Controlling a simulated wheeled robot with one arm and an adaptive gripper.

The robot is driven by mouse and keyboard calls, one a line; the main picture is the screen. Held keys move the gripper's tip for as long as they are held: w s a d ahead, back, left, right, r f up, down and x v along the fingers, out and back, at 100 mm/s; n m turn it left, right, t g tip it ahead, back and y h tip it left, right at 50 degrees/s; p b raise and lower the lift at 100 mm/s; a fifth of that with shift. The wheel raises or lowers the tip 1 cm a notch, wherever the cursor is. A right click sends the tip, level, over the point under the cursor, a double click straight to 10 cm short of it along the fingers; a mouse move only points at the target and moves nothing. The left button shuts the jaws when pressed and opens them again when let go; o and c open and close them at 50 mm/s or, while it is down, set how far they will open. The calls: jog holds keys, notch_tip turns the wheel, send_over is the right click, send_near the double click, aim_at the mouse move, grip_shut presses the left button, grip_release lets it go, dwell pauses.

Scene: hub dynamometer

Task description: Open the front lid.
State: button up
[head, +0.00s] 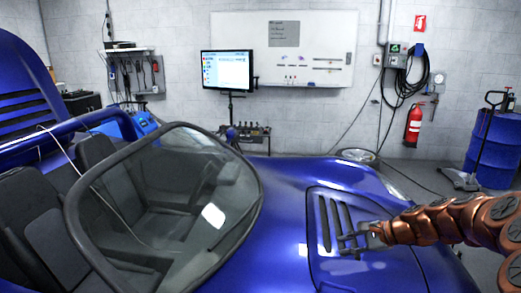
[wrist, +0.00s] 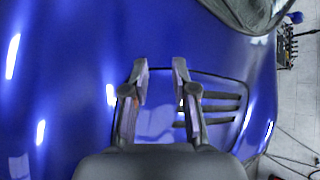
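The front lid (head: 328,268) is a blue panel with black vent slots, outlined by a dark seam in the nose of a blue open-top car. It lies flush with the bodywork and looks shut. My gripper (head: 346,246) is over the lid, beside the slots, and hides part of it. In the wrist view the gripper (wrist: 159,70) is open, with its two fingers apart and nothing held between them. The lid (wrist: 158,122) shows between and right of the fingers there. I cannot tell whether the fingertips touch it.
The car's windshield (head: 165,200) rises left of the lid. A monitor (head: 228,70) and a whiteboard (head: 330,65) are at the back wall. A fire extinguisher (head: 413,126), a blue barrel (head: 492,150) and a hand-pulled jack (head: 480,155) stand at right. Cables lie on the floor.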

jog(key=s+a+r+n+g+h, duration=0.1)
jog(key=s+a+r+n+g, duration=0.15)
jog(key=s+a+n, duration=0.4)
jog(key=s+a+r+n+g+h, duration=0.1)
jog(key=s+a+r+n+g, duration=0.15)
jog(key=s+a, duration=0.7)
jog(key=s+d+f+n+g+h, duration=0.1)
jog(key=s+d+n+h, duration=0.2)
jog(key=s, duration=0.9)
jog(key=s+d+f+n+g+h+p, duration=0.1)
jog(key=s+d+n+h, duration=0.2)
jog(key=s, duration=1)
jog(key=shift+s+d+n+g, duration=0.2)
jog(key=shift+d+n+g, duration=0.15)
jog(key=shift+d, duration=0.6)
jog(key=shift+o, duration=1.3)
jog(key=shift+s+d+f, duration=0.1)
jog(key=shift+s+d, duration=0.05)
jog(key=shift+s, duration=0.15)
jog(key=shift+n, duration=0.25)
